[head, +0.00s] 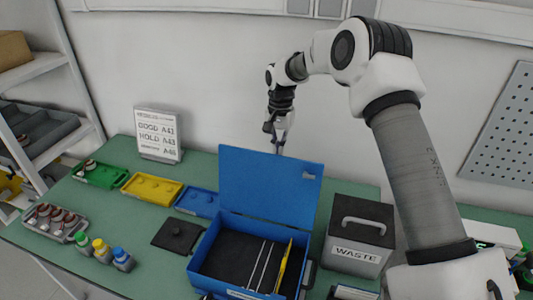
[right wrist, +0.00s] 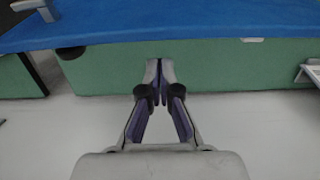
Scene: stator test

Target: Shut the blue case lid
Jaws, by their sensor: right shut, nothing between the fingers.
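The blue case (head: 210,262) sits on the green table with its lid (head: 268,188) standing open, raised at the back edge. Inside the case are a dark lining, thin rods and a yellow strip. My right gripper (head: 280,150) is behind the upper edge of the lid, its fingertips partly hidden or very close to that edge. In the right wrist view the shut, empty right gripper (right wrist: 159,68) points at the green table, with the blue lid (right wrist: 190,22) across the top. I cannot tell whether it touches the lid. My left gripper is not in view.
A dark waste box (head: 360,232) with a handle stands right of the case. Green (head: 100,174), yellow (head: 152,189) and blue (head: 197,202) trays lie to the left, with a black plate (head: 178,235) nearer. A sign (head: 158,135) stands at the back.

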